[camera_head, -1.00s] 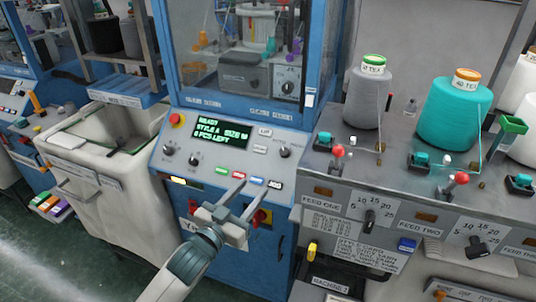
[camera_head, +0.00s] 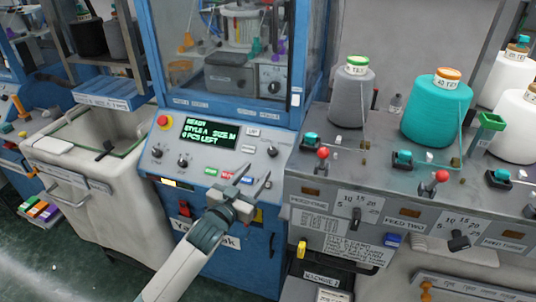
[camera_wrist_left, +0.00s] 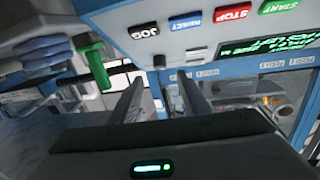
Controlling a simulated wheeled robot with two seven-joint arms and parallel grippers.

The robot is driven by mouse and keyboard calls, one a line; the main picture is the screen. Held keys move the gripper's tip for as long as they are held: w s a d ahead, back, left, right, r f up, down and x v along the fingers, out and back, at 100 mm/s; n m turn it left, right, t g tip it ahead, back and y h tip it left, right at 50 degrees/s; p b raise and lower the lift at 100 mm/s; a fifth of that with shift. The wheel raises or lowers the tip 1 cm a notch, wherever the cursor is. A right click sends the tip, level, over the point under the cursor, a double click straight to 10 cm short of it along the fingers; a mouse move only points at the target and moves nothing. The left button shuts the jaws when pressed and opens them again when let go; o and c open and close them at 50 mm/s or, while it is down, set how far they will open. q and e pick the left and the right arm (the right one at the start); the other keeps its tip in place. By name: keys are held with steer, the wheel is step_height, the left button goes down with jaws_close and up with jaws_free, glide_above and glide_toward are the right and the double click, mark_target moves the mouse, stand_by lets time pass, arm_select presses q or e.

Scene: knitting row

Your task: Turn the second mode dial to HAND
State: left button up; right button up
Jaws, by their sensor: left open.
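The blue machine's sloped control panel (camera_head: 150,160) has black dials at its left, a left dial (camera_head: 157,153) and one beside it (camera_head: 183,160). Another black dial (camera_head: 272,152) is at the right end. Dial markings are too small to read, so I cannot tell which is the second mode dial or where it points. My left gripper (camera_head: 255,174) is open and empty in front of the panel's lower right. Its fingertips are below the right-end dial and seem apart from it. In the left wrist view, that dial (camera_wrist_left: 159,61) shows beyond the gap between the two fingers.
A lit green display (camera_head: 210,134) is above coloured buttons, including a red one (camera_head: 229,175). A red knob (camera_head: 163,120) is at the panel's upper left. The yarn-feed bench (camera_head: 300,186) with red-topped levers stands right, a grey bin (camera_head: 70,170) left.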

mark_target(270, 154)
arm_select(q)
steer(key=p+x, duration=0.1)
steer(key=x, duration=0.8)
steer(key=shift+p, duration=0.35)
steer(key=c, duration=1)
